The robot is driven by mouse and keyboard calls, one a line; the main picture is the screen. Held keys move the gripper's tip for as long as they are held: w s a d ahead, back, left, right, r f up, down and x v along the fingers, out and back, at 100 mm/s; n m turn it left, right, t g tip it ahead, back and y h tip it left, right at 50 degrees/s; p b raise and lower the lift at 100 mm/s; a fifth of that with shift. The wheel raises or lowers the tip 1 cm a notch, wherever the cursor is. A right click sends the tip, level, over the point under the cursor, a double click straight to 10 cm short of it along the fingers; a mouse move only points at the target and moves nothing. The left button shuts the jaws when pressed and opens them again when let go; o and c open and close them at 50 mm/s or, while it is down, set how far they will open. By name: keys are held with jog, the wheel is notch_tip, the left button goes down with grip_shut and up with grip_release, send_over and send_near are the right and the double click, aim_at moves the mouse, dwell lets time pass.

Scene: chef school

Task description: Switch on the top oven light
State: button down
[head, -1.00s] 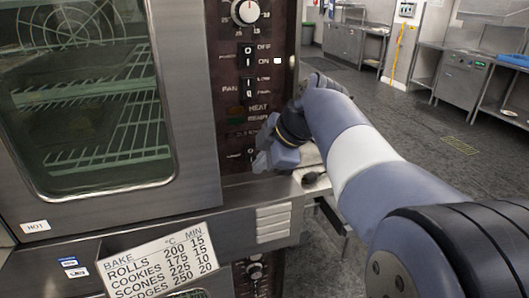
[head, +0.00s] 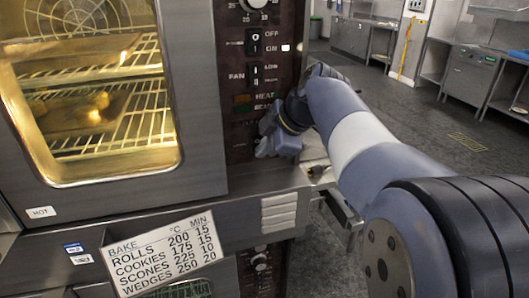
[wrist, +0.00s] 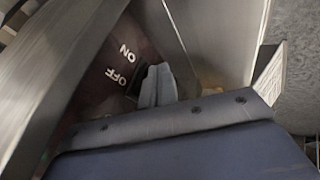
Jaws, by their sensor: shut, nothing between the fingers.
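The top oven (head: 212,130) has a glass door (head: 95,85) on the left. Its inside glows yellow, and trays with food show on the racks. The brown control panel (head: 233,100) is right of the door. My gripper (head: 263,145) is at the panel's lower end, below the heat labels. In the wrist view the shut, empty fingers (wrist: 157,85) are close to the panel beside ON and OFF lettering (wrist: 120,65). The switch by that lettering is mostly hidden by the fingers; I cannot tell whether they touch it.
Higher on the panel are the power switch (head: 254,42), the fan switch (head: 256,76) and a dial (head: 256,4). A baking chart (head: 165,250) is on the front below the door. A lower oven's knob (head: 259,260) shows underneath. Open floor (head: 420,120) lies to the right.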

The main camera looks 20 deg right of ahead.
jog(key=shift+r+p, duration=0.6)
jog(key=shift+r, duration=0.3)
jog(key=shift+s+a, duration=0.1)
